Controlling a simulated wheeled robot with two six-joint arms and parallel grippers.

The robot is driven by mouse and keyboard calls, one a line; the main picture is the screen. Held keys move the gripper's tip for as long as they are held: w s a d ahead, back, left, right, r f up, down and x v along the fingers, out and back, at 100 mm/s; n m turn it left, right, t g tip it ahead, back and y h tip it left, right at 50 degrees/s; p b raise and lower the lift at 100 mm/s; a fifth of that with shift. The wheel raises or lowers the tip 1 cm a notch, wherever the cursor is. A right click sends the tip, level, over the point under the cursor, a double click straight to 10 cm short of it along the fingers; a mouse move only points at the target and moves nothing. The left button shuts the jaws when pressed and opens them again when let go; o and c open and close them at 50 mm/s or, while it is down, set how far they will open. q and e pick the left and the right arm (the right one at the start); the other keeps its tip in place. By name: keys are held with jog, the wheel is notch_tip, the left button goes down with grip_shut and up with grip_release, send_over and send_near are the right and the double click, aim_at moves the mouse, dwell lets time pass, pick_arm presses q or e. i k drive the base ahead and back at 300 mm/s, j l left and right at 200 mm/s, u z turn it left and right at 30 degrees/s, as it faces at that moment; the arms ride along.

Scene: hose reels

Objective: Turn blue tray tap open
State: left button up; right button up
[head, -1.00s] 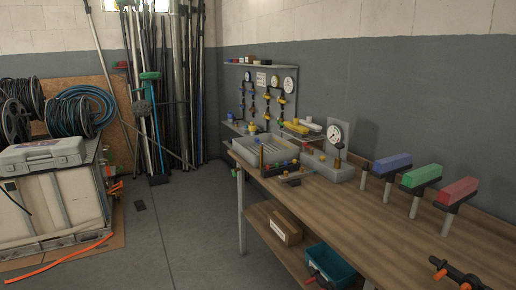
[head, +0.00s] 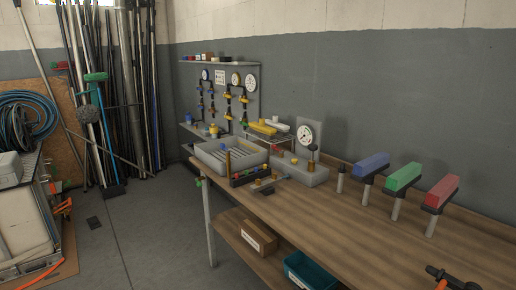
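A pale grey tray (head: 215,160) with ribs inside stands at the far left end of the workbench. A dark strip (head: 250,176) with small coloured knobs runs along its front right side. The knobs are tiny here, so I cannot pick out a blue tap with certainty or tell which way its handle points. Neither of my grippers shows in the head view, and nothing is seen touching the tray or the strip.
The wooden workbench (head: 350,225) has bare room in its middle. Blue (head: 371,164), green (head: 404,176) and red (head: 441,191) blocks stand on posts at right. A gauge panel (head: 222,95) stands behind the tray. Open floor (head: 150,225) lies left. A black-and-orange tool (head: 452,277) lies near right.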

aim_at(223, 146)
jog(key=i+j+z, duration=0.2)
jog(key=z, duration=0.3)
jog(key=i+j+z, duration=0.2)
jog(key=j+z, duration=0.3)
jog(key=i+j+z, duration=0.1)
jog(key=j+z, duration=0.15)
jog(key=z, duration=0.25)
jog(key=i+j+z, duration=0.1)
jog(key=j+z, duration=0.2)
jog(key=j, duration=1.2)
jog(key=k+j+z, duration=0.1)
jog(key=j+z, duration=0.2)
jog(key=j, duration=1.15)
